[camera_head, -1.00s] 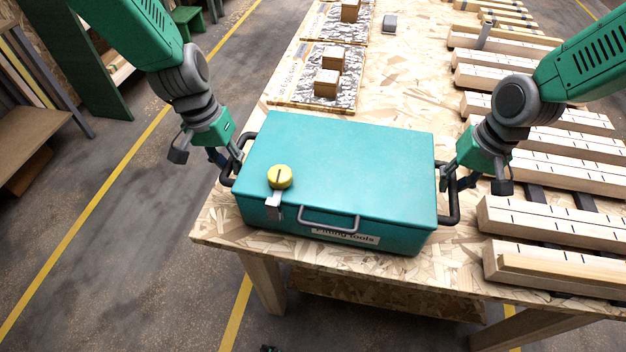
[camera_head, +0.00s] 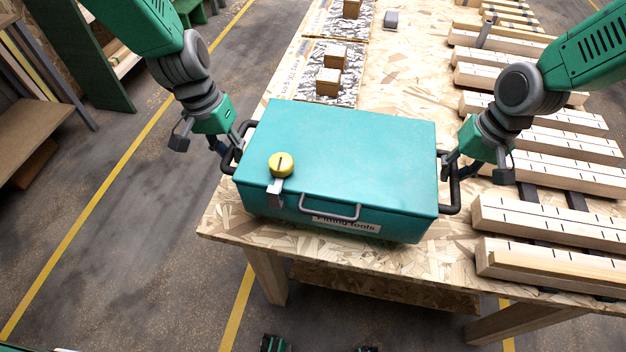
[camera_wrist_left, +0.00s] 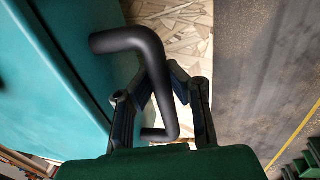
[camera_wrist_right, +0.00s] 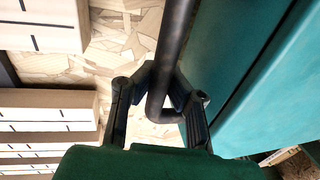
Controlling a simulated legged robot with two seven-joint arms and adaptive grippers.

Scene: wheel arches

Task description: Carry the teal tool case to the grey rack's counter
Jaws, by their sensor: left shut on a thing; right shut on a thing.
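The teal tool case (camera_head: 345,150) is at the near end of the wooden workbench (camera_head: 225,220), lid shut. It has a yellow round knob, a front handle and a label. My left gripper (camera_head: 228,147) is shut on the black side handle at the case's left; the left wrist view shows the handle (camera_wrist_left: 150,60) between its fingers. My right gripper (camera_head: 457,168) is shut on the right side handle (camera_wrist_right: 172,50). The case looks level and slightly raised; its underside is hidden. A grey-framed rack with a brown counter (camera_head: 30,125) stands at the far left.
Slotted timber bars (camera_head: 550,220) lie on the bench close to the case's right. Small wooden blocks (camera_head: 328,82) on foil-like sheets and a small grey block (camera_head: 391,20) lie behind it. Open floor (camera_head: 140,240) with yellow lines separates bench and rack.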

